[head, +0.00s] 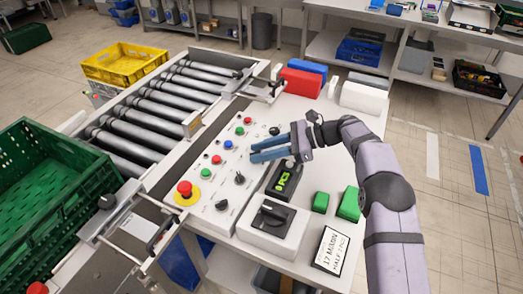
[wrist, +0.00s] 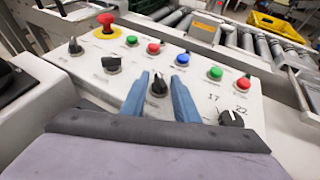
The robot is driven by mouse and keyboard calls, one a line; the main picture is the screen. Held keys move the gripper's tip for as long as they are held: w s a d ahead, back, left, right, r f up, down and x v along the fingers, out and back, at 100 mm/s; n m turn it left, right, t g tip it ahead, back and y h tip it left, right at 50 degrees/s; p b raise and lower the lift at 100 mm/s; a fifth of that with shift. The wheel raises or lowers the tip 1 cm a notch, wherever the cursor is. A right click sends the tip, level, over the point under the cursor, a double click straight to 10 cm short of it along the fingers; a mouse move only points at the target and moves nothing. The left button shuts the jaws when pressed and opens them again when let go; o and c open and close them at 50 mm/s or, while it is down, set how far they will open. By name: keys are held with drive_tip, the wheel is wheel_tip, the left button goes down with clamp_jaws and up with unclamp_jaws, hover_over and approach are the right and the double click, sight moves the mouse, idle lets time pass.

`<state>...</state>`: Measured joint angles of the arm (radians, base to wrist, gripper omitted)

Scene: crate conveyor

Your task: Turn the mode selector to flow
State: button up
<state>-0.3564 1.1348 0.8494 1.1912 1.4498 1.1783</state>
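The control panel (head: 217,172) carries a row of black knobs. I cannot read their labels well enough to tell which is the mode selector. In the wrist view, one black knob (wrist: 158,85) stands between the blue fingers of my gripper (wrist: 158,98), with a visible gap on each side. In the head view, my gripper (head: 251,150) reaches over the panel from the right and hides that knob. Other knobs are on the left (wrist: 75,47), left of centre (wrist: 111,65) and on the right (wrist: 231,118), the last beside the marks 17 and 22.
A red emergency button (head: 185,188) and several coloured buttons share the panel. A large rotary switch (head: 270,211) on a white box and a green-lit display (head: 284,180) stand nearby. The roller conveyor (head: 165,102) and green crate (head: 88,155) lie left.

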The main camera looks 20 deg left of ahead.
drive_tip(key=shift+d+r, duration=0.1)
drive_tip(key=shift+b+v, duration=0.9)
drive_tip(key=shift+v, duration=2.65)
